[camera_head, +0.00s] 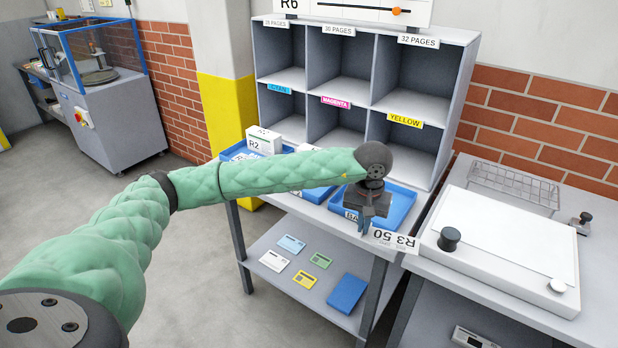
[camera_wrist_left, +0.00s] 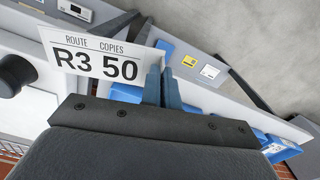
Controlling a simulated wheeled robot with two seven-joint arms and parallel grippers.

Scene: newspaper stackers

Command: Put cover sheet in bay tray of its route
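My left gripper (camera_head: 365,228) is shut on a white cover sheet (camera_head: 396,240) printed "R3 50". The sheet also shows in the left wrist view (camera_wrist_left: 100,56), its edge between the closed fingers (camera_wrist_left: 162,86). The gripper hangs over the front of the right-hand blue bay tray (camera_head: 401,208), whose label is partly hidden. The sheet appears near the tray's front right corner; I cannot tell its height above the table. A left blue tray (camera_head: 228,153) holds a stack marked R2 (camera_head: 265,140). A middle tray is mostly hidden behind my arm. My right gripper is not in view.
A grey pigeonhole rack (camera_head: 345,98) with page and colour labels stands behind the trays. A side bench at right holds a white board device (camera_head: 510,240) with knobs and a wire basket (camera_head: 513,188). A lower shelf (camera_head: 272,272) holds coloured cards and a blue item (camera_head: 347,293).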

